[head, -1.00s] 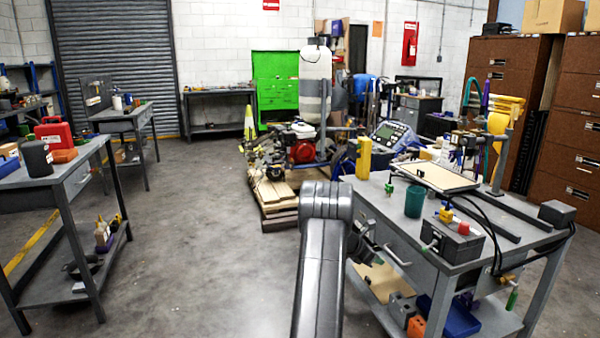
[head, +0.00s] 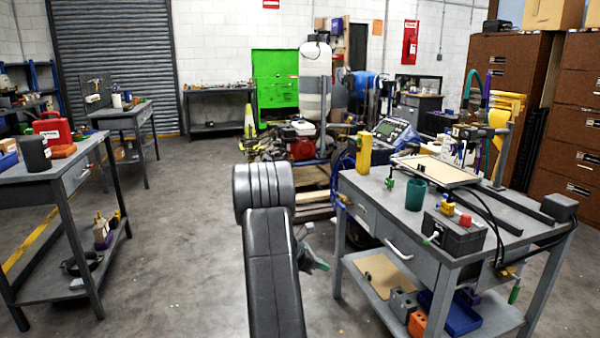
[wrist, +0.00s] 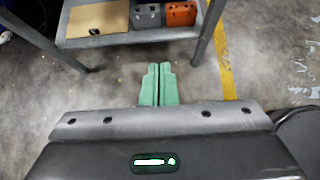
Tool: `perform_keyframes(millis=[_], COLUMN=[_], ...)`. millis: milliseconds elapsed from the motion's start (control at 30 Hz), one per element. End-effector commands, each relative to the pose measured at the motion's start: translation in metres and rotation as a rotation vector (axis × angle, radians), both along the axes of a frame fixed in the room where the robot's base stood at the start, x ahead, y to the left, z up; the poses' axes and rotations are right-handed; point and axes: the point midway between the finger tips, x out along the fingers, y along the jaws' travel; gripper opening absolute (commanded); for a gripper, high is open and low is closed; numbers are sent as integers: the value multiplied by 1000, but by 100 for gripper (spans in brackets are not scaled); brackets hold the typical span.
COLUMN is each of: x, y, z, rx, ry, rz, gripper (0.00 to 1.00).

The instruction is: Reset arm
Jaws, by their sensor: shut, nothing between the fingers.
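My arm stands in the lower middle of the head view, in front of the pallet and left of the right workbench. My gripper (wrist: 158,84) shows in the wrist view with its two green fingers side by side and closed, nothing between them. It points over bare concrete floor toward the lower shelf (wrist: 130,41) of a bench, apart from it. In the head view only a small part of the gripper shows beside my arm, mostly hidden behind it.
The right workbench (head: 375,190) carries a teal cup (head: 415,195), a yellow container (head: 364,153) and a dark box (head: 453,233). A left bench (head: 30,190) holds a red case (head: 50,127). A pallet with machinery (head: 300,140) stands behind my arm.

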Motion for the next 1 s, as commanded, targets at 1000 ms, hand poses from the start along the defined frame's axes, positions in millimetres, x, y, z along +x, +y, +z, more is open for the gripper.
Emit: perform_keyframes(millis=[1000], x=[-32], y=[98], z=[-4], rx=[0], ry=[2], rz=[0], gripper=[0])
